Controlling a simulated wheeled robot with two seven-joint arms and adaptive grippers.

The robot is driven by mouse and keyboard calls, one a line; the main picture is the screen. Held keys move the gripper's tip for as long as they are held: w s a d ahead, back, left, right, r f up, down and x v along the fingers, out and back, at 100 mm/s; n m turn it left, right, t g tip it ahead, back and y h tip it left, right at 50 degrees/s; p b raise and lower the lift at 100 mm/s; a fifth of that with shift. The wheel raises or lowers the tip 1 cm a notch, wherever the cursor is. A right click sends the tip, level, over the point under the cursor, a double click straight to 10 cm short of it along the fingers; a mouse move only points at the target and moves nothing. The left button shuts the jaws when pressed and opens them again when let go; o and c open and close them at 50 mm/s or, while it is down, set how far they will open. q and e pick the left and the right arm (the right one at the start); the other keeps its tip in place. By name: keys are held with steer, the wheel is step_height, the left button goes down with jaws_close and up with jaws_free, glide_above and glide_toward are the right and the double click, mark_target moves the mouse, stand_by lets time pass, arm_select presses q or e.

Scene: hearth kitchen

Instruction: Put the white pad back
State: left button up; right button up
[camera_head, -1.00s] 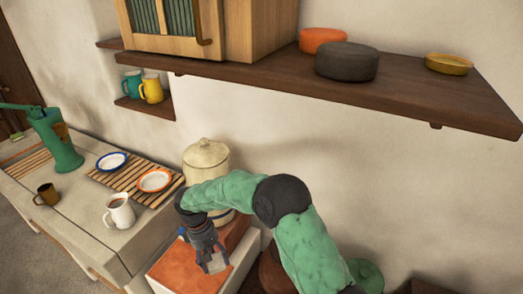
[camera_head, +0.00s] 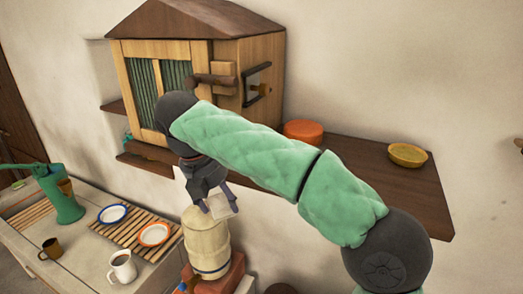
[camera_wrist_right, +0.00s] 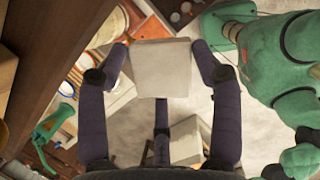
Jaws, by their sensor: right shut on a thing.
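The white pad (camera_head: 221,207) is a small pale block held between the fingers of my right gripper (camera_head: 212,200). It hangs in the air just above and in front of the cream lidded canister (camera_head: 207,245), below the shelf's front edge. In the right wrist view the white pad (camera_wrist_right: 162,69) sits between the two fingertips, one on each side, clear of any surface. My left gripper is not in view.
A wooden shelf (camera_head: 400,175) carries a cabinet (camera_head: 258,75), an orange round box (camera_head: 304,132) and a yellow bowl (camera_head: 407,155). Part of it is hidden behind my right arm. Below left, a counter holds plates, a white mug (camera_head: 123,266) and a green pump (camera_head: 61,196).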

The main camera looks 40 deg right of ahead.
steer(key=s+d+r+n+t+p, duration=0.1)
steer(key=s+d+r+n+p, duration=0.1)
steer(key=s+r, duration=0.35)
steer(key=s+d+r+n+y+p, duration=0.1)
steer(key=s+r+n+p, duration=0.15)
steer(key=r, duration=0.55)
steer(key=s+d+r+n+t+p, duration=0.1)
steer(key=s+d+r+n+p, duration=0.15)
steer(key=r, duration=0.35)
steer(key=w+d+f, duration=0.2)
steer(key=w, duration=0.1)
steer(key=w+d+f, duration=0.2)
steer(key=w+f, duration=0.1)
steer(key=w, duration=0.1)
steer(key=w+d+f+p, duration=0.1)
steer(key=w+d+f, duration=0.1)
steer(key=w+f, duration=0.1)
steer(key=shift+w+d, duration=0.2)
steer(key=shift+d, duration=0.1)
steer(key=shift+w+d+f, duration=0.2)
steer(key=shift+w+f, duration=0.15)
steer(key=shift+f, duration=0.15)
steer(key=x, duration=0.3)
steer(key=shift+s+a+f+p, duration=0.1)
steer(key=shift+s+f+p, duration=0.05)
steer(key=shift+f+p, duration=0.2)
steer(key=shift+f, duration=0.1)
steer(key=o, duration=0.8)
